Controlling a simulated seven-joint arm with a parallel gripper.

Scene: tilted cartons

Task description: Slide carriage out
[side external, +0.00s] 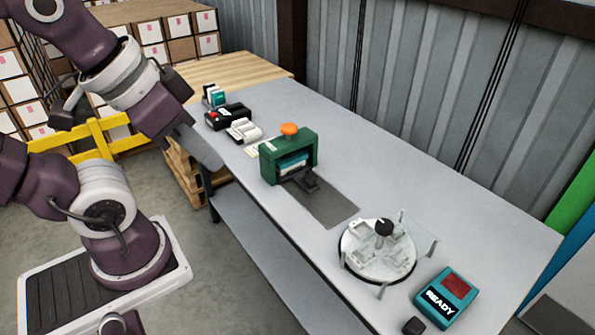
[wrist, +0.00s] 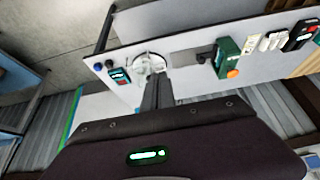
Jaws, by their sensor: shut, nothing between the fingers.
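A green housing (side external: 289,152) with an orange knob (side external: 289,129) on top stands on the table. A teal and white piece (side external: 294,162) shows in its opening. A dark block with a handle (side external: 306,179), seemingly the carriage, sits at the housing's front, over a dark grey strip (side external: 330,205). The wrist view also shows the green housing (wrist: 227,58) and the dark block (wrist: 206,57). My gripper (side external: 214,160) is shut and empty, in the air left of the housing and apart from it. Its fingers show in the wrist view (wrist: 153,88).
A round white plate with a black knob (side external: 378,250) and clear upright panels stands nearer the camera. Black and white devices (side external: 228,117) sit behind the housing. The right table side is clear.

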